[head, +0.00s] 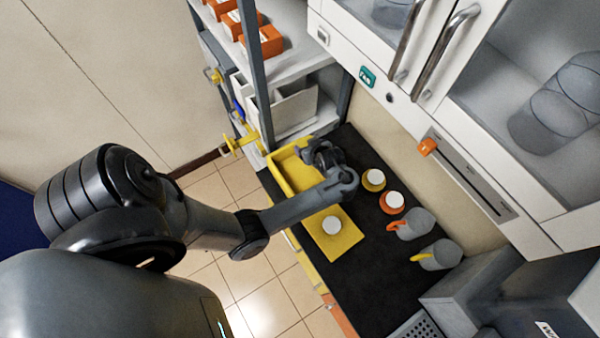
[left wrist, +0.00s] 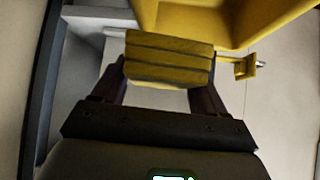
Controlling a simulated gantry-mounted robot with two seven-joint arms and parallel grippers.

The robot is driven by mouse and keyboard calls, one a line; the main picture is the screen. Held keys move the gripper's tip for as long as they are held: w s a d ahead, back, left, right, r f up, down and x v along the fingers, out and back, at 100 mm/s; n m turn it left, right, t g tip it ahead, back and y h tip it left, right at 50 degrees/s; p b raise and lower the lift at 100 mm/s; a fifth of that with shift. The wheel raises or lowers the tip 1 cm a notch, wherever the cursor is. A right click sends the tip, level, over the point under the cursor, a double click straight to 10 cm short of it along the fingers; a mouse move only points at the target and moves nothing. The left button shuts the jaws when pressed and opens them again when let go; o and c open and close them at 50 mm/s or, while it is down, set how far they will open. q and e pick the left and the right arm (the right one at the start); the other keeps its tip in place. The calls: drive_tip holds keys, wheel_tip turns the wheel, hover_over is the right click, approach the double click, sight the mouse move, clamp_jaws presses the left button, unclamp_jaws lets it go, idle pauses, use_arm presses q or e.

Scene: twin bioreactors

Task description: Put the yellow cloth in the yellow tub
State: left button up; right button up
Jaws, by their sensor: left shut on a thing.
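The yellow tub (head: 287,174) stands at the far left end of the black counter. It also shows in the left wrist view (left wrist: 262,22), cut off by the top edge. My left gripper (head: 314,150) is above the tub's right side in the head view. In the left wrist view its fingers (left wrist: 168,72) are shut on the yellow cloth (left wrist: 170,58), which looks like a folded, striped pad. The cloth overlaps the tub's near edge in that view; I cannot tell whether they touch. In the head view the gripper hides the cloth. My right gripper is not in view.
A yellow mat (head: 347,247) bearing a white-topped round item (head: 332,225) lies beside the tub. Two lidded jars (head: 374,179) (head: 392,202) and two grey mugs (head: 414,223) (head: 440,254) stand along the wall. A shelf post (head: 262,100) rises behind the tub.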

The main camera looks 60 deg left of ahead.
sight(295, 169)
use_arm(q)
drive_tip(key=shift+n+g, duration=0.7)
drive_tip(key=shift+n, duration=0.2)
drive_tip(key=s+f, duration=0.1)
drive_tip(key=f, duration=0.1)
drive_tip(key=s+d+f, duration=0.1)
drive_tip(key=s+f, duration=0.1)
drive_tip(key=f, duration=0.1)
drive_tip(key=s+f+b, duration=0.1)
drive_tip(key=f, duration=0.1)
drive_tip(key=shift+s+d+f, duration=0.15)
drive_tip(key=shift+d+f, duration=0.1)
drive_tip(key=shift+f, duration=0.15)
drive_tip(key=shift+f+b, duration=0.6)
drive_tip(key=shift+f, duration=1.7)
drive_tip(key=shift+f, duration=0.1)
drive_tip(key=shift+f, duration=0.2)
drive_tip(key=o, duration=1)
drive_tip(key=shift+r, duration=0.1)
drive_tip(key=shift+r, duration=0.1)
